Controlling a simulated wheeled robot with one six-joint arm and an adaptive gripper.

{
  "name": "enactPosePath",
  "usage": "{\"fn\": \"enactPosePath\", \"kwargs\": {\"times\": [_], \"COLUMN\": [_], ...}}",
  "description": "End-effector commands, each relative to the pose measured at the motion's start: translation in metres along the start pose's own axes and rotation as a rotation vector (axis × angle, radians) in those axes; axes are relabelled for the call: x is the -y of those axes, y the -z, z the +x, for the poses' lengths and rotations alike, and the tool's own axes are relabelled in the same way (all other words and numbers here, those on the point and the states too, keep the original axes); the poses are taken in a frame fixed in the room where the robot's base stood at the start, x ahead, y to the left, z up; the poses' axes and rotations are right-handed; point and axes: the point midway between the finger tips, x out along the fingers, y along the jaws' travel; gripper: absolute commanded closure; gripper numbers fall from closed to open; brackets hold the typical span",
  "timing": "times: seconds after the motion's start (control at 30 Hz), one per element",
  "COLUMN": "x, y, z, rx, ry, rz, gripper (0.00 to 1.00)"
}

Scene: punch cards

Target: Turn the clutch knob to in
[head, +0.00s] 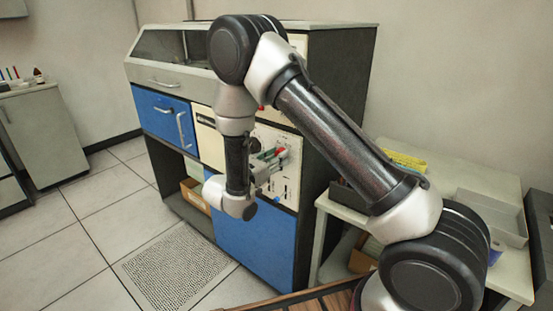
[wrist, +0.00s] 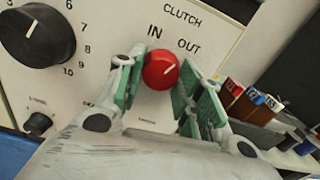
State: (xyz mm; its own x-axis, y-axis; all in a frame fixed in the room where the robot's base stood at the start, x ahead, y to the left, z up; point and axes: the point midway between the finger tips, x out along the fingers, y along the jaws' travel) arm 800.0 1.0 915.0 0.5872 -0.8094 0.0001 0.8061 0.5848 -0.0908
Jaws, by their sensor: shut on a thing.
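The red clutch knob (wrist: 160,70) is on a pale panel (wrist: 225,18), below the printed words CLUTCH, IN and OUT.
A large black dial (wrist: 38,36) and a small black knob (wrist: 38,123) are left of the clutch knob. Coloured labelled blocks (wrist: 232,88) jut out at the right. A white side table (head: 500,265) stands right of the machine.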

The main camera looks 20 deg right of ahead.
Motion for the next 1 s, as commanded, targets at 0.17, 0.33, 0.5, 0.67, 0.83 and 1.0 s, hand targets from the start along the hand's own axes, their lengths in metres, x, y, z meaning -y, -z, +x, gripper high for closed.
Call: {"fn": "enactPosePath", "kwargs": {"times": [0.17,0.33,0.5,0.67,0.83,1.0], "x": [-0.0004,-0.0002,0.0001,0.0002,0.0004,0.0005], "y": [-0.0002,-0.0003,-0.0004,-0.0005,-0.0006,-0.0007], "z": [-0.0003,-0.0004,-0.0004,-0.0005,-0.0006,-0.0006], "rx": [0.0,0.0,0.0,0.001,0.001,0.001], "ry": [-0.002,-0.002,-0.002,-0.003,-0.003,-0.003], "rz": [-0.125,-0.281,-0.444,-0.591,-0.73,-0.839], "gripper": [0.88,0.88,0.88,0.88,0.88,0.88]}}
